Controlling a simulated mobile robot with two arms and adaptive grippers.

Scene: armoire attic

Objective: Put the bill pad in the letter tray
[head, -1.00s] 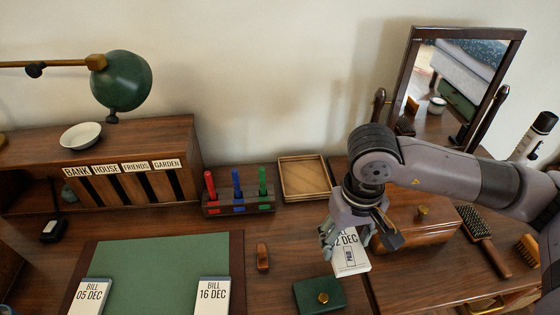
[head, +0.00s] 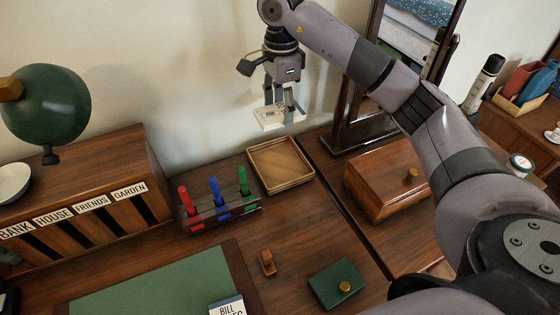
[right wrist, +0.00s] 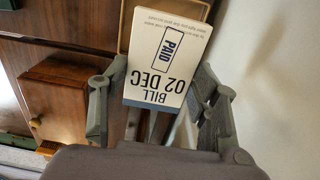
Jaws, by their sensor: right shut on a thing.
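My right gripper (head: 279,108) is shut on the bill pad (head: 270,117), a white pad held in the air above the back of the desk, near the wall. In the right wrist view the bill pad (right wrist: 164,62) reads "BILL 02 DEC" with a "PAID" stamp, and the fingers (right wrist: 160,105) are on either side of it. The letter tray (head: 281,185), a shallow wooden tray with nothing visible in it, lies on the desk below the pad. Its edge shows behind the pad in the right wrist view (right wrist: 124,38). My left gripper is not in view.
A rack with red, blue and green stamps (head: 222,212) stands left of the tray. A wooden box (head: 385,180) is to its right, beside a mirror (head: 350,128). A green box (head: 337,284) and another bill pad (head: 228,307) lie in front.

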